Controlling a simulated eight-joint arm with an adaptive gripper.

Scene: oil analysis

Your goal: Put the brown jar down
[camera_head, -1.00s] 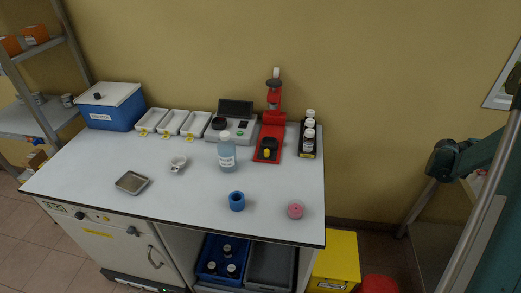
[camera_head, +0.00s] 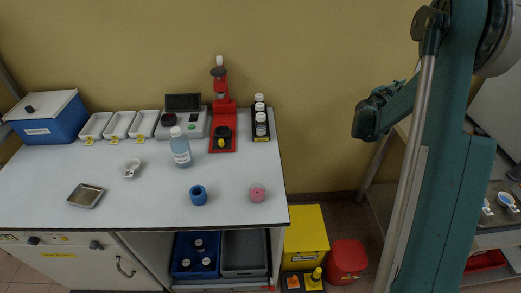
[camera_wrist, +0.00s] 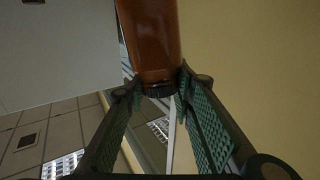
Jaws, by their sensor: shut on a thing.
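The brown jar (camera_wrist: 150,40) fills the upper middle of the wrist view, its dark cap towards the camera. My gripper (camera_wrist: 158,90) has its green ribbed fingers on both sides of the jar near the cap, shut on it. Nothing else touches the jar in this view. I cannot make out the jar in the head view, where my green arm stands at the right, away from the table. The white table (camera_head: 140,200) is at the left of the head view.
On the table are a blue ring holder (camera_head: 198,195), a pink round piece (camera_head: 257,193), a clear bottle (camera_head: 181,150), a red stand (camera_head: 222,120) and a metal tray (camera_head: 86,196). A yellow bin (camera_head: 306,238) and red bin (camera_head: 346,260) stand right of it.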

